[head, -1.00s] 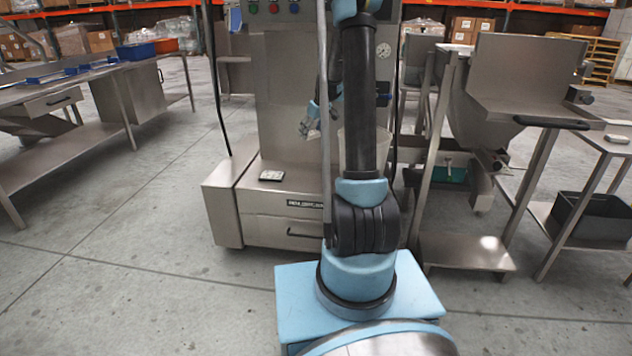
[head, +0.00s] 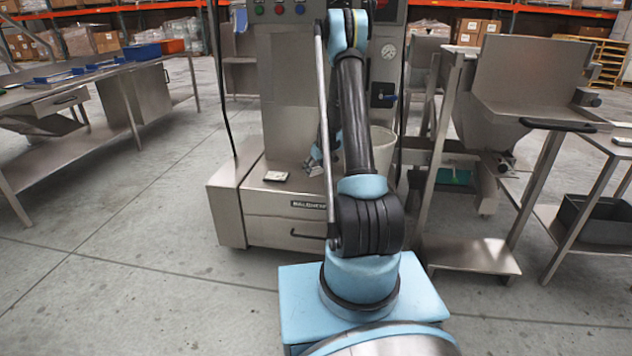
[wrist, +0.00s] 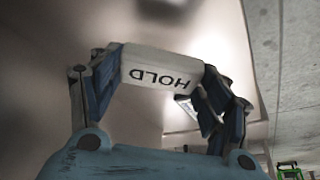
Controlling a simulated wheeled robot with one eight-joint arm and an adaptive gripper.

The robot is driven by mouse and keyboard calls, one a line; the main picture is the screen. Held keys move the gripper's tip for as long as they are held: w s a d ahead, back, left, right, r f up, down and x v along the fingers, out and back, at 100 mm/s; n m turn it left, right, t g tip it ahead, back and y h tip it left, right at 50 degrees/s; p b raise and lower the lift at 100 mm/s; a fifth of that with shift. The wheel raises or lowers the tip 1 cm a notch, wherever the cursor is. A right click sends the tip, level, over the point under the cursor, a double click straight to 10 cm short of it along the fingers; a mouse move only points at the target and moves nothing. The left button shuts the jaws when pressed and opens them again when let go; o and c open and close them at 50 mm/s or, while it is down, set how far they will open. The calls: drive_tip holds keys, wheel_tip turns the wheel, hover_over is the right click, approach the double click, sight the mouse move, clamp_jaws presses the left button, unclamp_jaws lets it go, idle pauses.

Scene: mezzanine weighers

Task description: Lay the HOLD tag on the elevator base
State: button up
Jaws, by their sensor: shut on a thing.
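The HOLD tag (wrist: 161,77) is a white block with black lettering, upside down in the wrist view. My gripper (wrist: 158,82) is shut on it, one finger at each end. Behind it in the wrist view is a smooth steel surface; I cannot tell whether the tag touches it. In the head view my gripper (head: 314,162) is low, over or close to the top of the steel elevator base (head: 270,201), partly hidden by my arm. The tag cannot be made out there.
A small pale device (head: 276,176) lies on the base's top, left of my gripper. A whitish bucket (head: 382,150) stands behind my arm. A steel hopper stand (head: 525,80) is at right, a long steel table (head: 70,150) at left. The floor between is clear.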

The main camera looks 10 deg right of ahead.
sight(315, 184)
drive_tip(key=shift+f, duration=2.85)
drive_tip(key=o, duration=1)
drive_tip(key=shift+c, duration=0.2)
